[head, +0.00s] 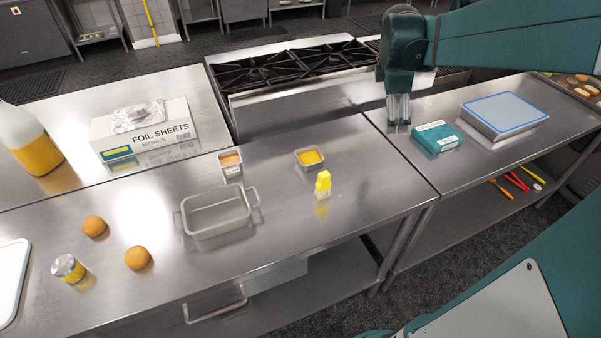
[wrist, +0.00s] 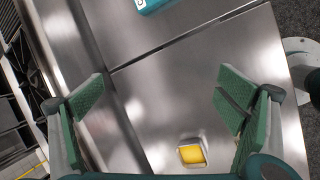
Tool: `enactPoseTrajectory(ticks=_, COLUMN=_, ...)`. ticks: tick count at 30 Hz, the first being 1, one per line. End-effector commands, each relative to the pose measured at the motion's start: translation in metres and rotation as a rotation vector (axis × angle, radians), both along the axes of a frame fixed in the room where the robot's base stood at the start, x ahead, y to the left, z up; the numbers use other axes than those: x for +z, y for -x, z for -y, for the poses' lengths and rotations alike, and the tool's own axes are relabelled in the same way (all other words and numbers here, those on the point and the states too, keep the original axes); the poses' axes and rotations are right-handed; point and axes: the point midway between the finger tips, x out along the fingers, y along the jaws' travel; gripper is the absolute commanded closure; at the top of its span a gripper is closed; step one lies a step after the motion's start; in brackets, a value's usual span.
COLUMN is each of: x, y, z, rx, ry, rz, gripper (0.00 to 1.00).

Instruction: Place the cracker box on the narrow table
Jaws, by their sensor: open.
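The cracker box is a small teal box (head: 437,137) with a white label. It lies flat on the right-hand metal table (head: 480,168), which looks like the narrow table. My gripper (head: 398,112) points down just left of the box, near the seam between the two tables. In the wrist view my gripper (wrist: 160,100) is open and nothing is between its fingers. A corner of the teal box (wrist: 150,5) shows at the top edge there, beyond the fingers; the rest is out of frame.
A blue-topped metal container (head: 503,115) stands right of the box. A stove (head: 290,75) stands behind.

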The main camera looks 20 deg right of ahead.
Motion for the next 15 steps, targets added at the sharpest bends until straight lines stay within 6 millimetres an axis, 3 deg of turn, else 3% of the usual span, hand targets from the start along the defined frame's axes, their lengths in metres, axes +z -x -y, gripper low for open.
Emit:
enactPoseTrajectory(ticks=3, x=0.005, y=0.007, z=-0.039, rx=-0.063, ry=-0.036, rz=0.065, gripper=0.06)
enactPoseTrajectory(ticks=15, x=0.011, y=0.038, z=-0.150, rx=-0.304, ry=-0.198, rz=0.271, gripper=0.06)
